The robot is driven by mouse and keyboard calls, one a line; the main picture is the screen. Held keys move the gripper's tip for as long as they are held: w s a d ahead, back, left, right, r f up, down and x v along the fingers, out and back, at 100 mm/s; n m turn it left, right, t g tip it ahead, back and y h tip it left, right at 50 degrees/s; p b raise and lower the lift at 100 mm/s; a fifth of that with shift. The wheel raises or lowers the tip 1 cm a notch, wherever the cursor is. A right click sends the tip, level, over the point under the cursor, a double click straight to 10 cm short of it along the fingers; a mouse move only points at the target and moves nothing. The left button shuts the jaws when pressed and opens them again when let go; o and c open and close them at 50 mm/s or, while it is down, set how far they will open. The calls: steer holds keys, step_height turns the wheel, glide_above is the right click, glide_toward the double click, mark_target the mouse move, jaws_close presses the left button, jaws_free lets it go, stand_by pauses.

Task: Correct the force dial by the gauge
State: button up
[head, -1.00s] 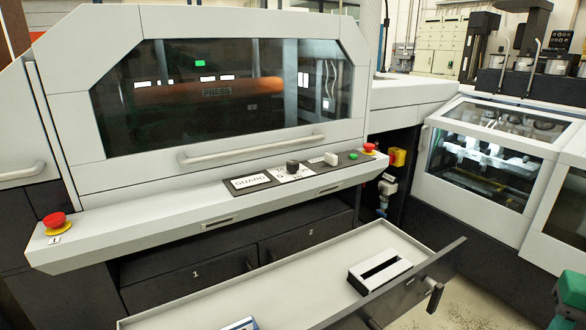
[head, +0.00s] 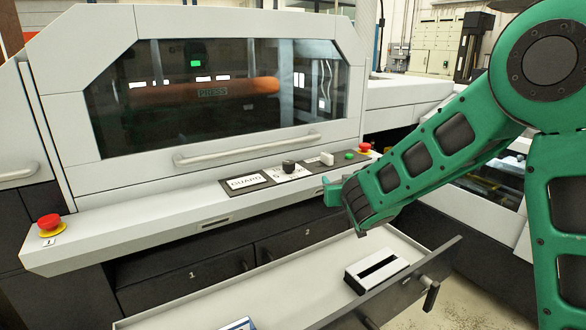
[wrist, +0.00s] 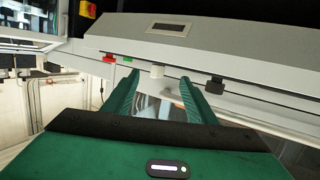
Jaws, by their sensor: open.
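A black knob (head: 288,167), which looks like the force dial, sits on the dark control strip of the press, beside a white lettered plate (head: 290,174). In the wrist view the knob (wrist: 214,85) is just right of my right finger. My gripper (wrist: 159,77) is open and empty, its two green fingers pointing at the strip. A white switch (wrist: 157,71) shows between the fingertips, apparently beyond them. In the head view my gripper (head: 338,195) is in front of the strip's right part. I cannot make out a gauge or dial reading.
Red stop buttons (head: 49,223) (head: 364,149) stand at both ends of the ledge. A green button (head: 349,155) is beside the white switch. An open drawer (head: 300,275) below holds a slotted white block (head: 377,270). The press handle (head: 250,150) sticks out above the strip.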

mark_target(292, 168)
steer(key=a+n+t+y, duration=0.2)
steer(key=a+y, duration=0.2)
steer(key=a, duration=0.8)
steer(key=x, duration=1)
steer(key=shift+w+r, duration=0.15)
steer(key=shift+w, duration=0.05)
steer(key=c, duration=1.1)
steer(key=shift+o, duration=0.2)
steer(key=shift+d, duration=0.15)
